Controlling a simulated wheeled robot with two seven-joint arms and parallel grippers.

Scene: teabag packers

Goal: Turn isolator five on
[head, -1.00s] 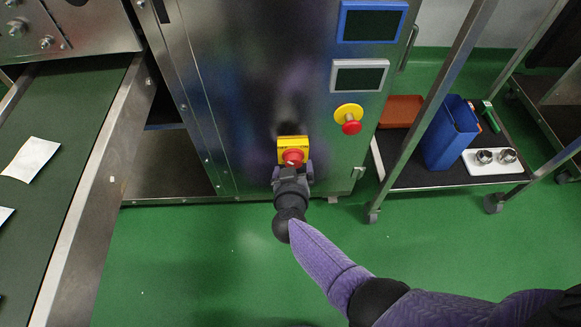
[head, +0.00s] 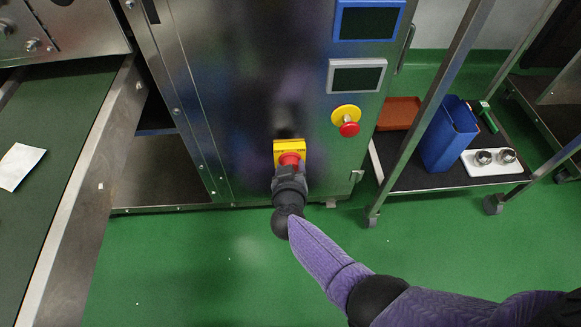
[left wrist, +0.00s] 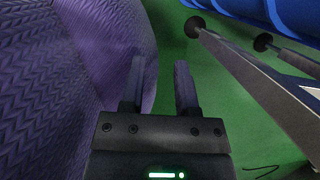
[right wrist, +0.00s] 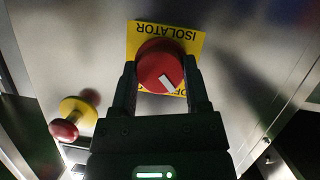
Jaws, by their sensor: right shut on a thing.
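The isolator is a red rotary knob (head: 291,160) on a yellow plate (head: 290,146), low on the front of a steel cabinet. In the right wrist view the knob (right wrist: 160,68) has a white mark pointing diagonally, and the plate (right wrist: 192,40) reads "ISOLATOR". My right gripper (right wrist: 160,88) has one finger on each side of the knob and is shut on it. In the head view the right gripper (head: 290,174) covers the lower part of the plate. My left gripper (left wrist: 159,85) shows only in the left wrist view, its fingers apart with nothing between them.
A red emergency button on a yellow base (head: 347,120) is right of the isolator, below two screens (head: 357,76). A steel trolley (head: 405,184) holding a blue bin (head: 449,135) stands to the right. A green conveyor (head: 50,125) runs at the left. The green floor in front is clear.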

